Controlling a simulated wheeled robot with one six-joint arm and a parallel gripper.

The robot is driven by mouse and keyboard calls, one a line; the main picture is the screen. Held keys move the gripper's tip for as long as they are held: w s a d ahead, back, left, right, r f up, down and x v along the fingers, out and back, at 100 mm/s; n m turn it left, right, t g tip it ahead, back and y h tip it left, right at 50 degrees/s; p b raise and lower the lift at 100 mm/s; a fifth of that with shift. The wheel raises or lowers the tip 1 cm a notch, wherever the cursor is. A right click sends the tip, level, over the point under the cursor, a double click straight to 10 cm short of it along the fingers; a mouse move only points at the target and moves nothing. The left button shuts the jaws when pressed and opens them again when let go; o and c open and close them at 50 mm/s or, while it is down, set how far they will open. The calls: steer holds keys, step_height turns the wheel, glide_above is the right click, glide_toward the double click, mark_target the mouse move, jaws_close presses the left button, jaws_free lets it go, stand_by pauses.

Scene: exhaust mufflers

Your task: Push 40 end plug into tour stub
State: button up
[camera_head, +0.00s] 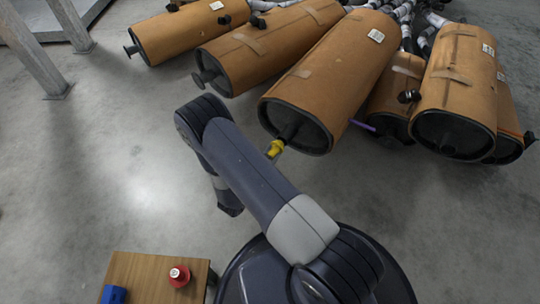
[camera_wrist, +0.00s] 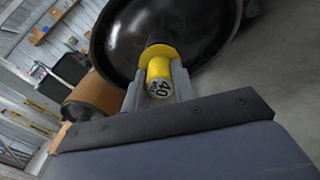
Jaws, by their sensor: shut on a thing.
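The yellow end plug marked 40 (camera_wrist: 158,76) is between the grey fingers of my gripper (camera_wrist: 158,88), which is shut on it. In the head view the yellow plug (camera_head: 276,148) is at the end of the dark stub (camera_head: 288,133) on the near end face of the middle brown-wrapped muffler (camera_head: 325,75). In the wrist view the plug's wide yellow flange is up against the dark stub (camera_wrist: 157,44), in line with it. How deep the plug sits inside the stub is hidden. My arm covers most of the gripper in the head view.
Other wrapped mufflers (camera_head: 268,48) lie on both sides, with stubs sticking out. A purple rod-like piece (camera_head: 362,125) sticks out at right. A wooden table (camera_head: 140,278) at the lower left holds a red plug (camera_head: 179,277) and a blue piece (camera_head: 114,294).

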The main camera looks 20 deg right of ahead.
steer(key=shift+b+x, duration=0.4)
steer(key=shift+x, duration=1)
steer(key=o, duration=1.1)
steer(key=shift+c, duration=0.2)
steer(key=shift+s, duration=0.1)
steer(key=p+v, duration=0.3)
steer(key=v, duration=0.7)
steer(key=shift+s+a, duration=0.2)
steer(key=shift+a, duration=0.15)
steer(key=shift+d, duration=0.1)
steer(key=b+x, duration=0.3)
steer(key=x, duration=0.6)
steer(key=shift+w+d+f, duration=0.1)
steer(key=shift+w+d, duration=0.15)
steer(key=shift+d, duration=0.05)
steer(key=shift+w+d, duration=0.25)
steer(key=shift+w, duration=0.05)
steer(key=shift+s+a, duration=0.2)
steer(key=shift+a, duration=0.05)
